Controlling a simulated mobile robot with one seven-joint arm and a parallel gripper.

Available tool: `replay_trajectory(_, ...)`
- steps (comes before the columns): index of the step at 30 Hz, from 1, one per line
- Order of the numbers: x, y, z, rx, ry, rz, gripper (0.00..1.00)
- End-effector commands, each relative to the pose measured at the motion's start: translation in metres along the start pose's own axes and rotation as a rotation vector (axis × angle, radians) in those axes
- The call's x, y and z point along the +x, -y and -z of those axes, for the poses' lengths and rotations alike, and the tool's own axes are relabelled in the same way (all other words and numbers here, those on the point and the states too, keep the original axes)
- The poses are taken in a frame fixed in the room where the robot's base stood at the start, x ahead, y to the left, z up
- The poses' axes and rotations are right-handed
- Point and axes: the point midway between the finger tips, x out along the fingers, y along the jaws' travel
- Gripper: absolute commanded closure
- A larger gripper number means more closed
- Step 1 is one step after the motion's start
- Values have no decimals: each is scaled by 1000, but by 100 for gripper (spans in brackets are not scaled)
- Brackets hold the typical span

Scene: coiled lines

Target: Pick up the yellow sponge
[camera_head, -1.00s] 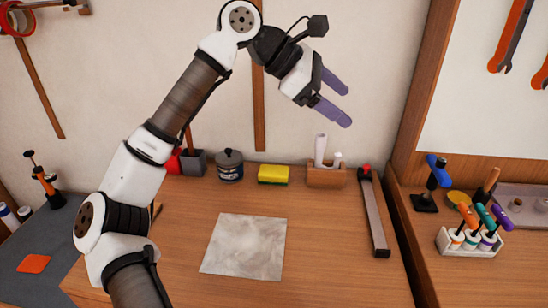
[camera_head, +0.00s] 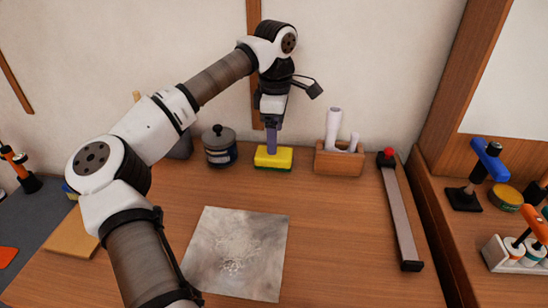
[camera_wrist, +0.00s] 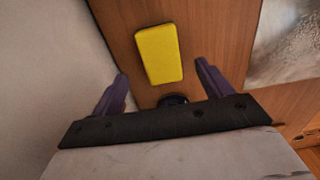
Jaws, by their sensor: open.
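The yellow sponge (camera_head: 281,159) lies on the wooden bench top near the back wall, with a dark green layer under its yellow top. It also shows in the wrist view (camera_wrist: 159,54), ahead of and between my two fingers. My gripper (camera_head: 272,148) points down at the sponge, its purple fingers overlapping the sponge's upper part in the head view. In the wrist view my gripper (camera_wrist: 160,84) is open and empty, with a finger towards each side of the sponge. The sponge appears beyond the fingertips; I cannot tell the exact gap.
A lidded dark pot (camera_head: 219,152) stands left of the sponge. A wooden holder with white rolls (camera_head: 339,158) stands to its right. A long bar with a red knob (camera_head: 402,215) lies further right. A grey sheet (camera_head: 238,253) lies in front. Bench around it is bare.

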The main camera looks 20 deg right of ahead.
Motion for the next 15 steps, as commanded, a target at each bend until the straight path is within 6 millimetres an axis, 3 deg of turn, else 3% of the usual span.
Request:
replay_trajectory(7,18,1,0,1,2,0,22)
replay_trajectory(15,57,2,3,2,3,0,22)
